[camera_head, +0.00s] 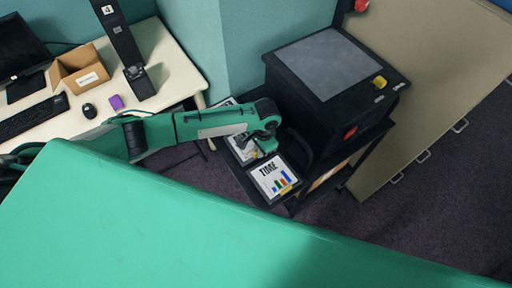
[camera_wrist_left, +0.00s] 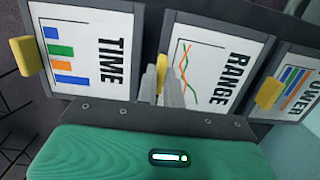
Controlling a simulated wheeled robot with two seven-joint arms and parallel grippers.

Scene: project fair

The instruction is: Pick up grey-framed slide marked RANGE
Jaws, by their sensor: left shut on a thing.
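The grey-framed RANGE slide (camera_wrist_left: 205,70) is in the middle of the left wrist view, with a red and green line chart and a yellow tab (camera_wrist_left: 162,72) on its edge. My left gripper (camera_wrist_left: 166,88) is shut on the slide at this tab. In the head view my left gripper (camera_head: 258,146) covers much of the RANGE slide (camera_head: 237,149). The TIME slide (camera_wrist_left: 93,50), with a bar chart and yellow tab, lies beside it; it also shows in the head view (camera_head: 268,174). My right gripper is not in view.
A third slide ending in "OWER" (camera_wrist_left: 297,85) lies on the other side of RANGE. A black box with a grey top (camera_head: 325,65) stands close on the right. A white desk (camera_head: 175,75) with an open cardboard box (camera_head: 80,72) is at the left.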

